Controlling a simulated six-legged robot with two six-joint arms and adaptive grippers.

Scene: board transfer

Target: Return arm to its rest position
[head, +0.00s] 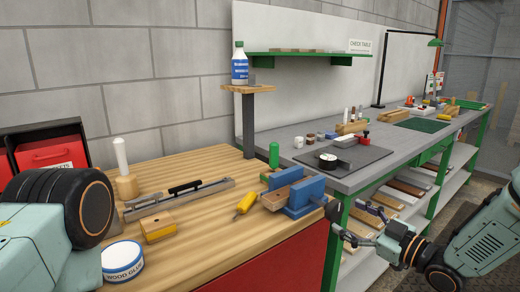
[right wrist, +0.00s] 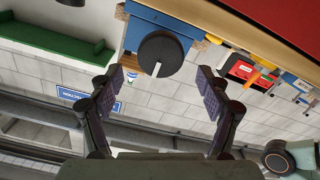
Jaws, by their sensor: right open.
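My right gripper (head: 354,222) is at the lower right of the head view, beside the front corner of the wooden bench (head: 205,215). Its fingers are apart and nothing is between them. In the right wrist view both fingers (right wrist: 160,82) show spread, with the dark round knob (right wrist: 160,53) of the blue vise beyond them. The blue vise (head: 305,194) sits on the bench corner, left of the gripper, with a wooden piece (head: 275,199) at its jaws. My left arm shows only as a link at the left edge; its gripper is out of view.
A grey bench (head: 390,157) with a dark mat and small items stands behind the right gripper. Boards (head: 408,187) lie on its lower shelf. A glue tub (head: 122,262), yellow-handled tool (head: 245,203) and wooden block (head: 157,228) lie on the wooden bench.

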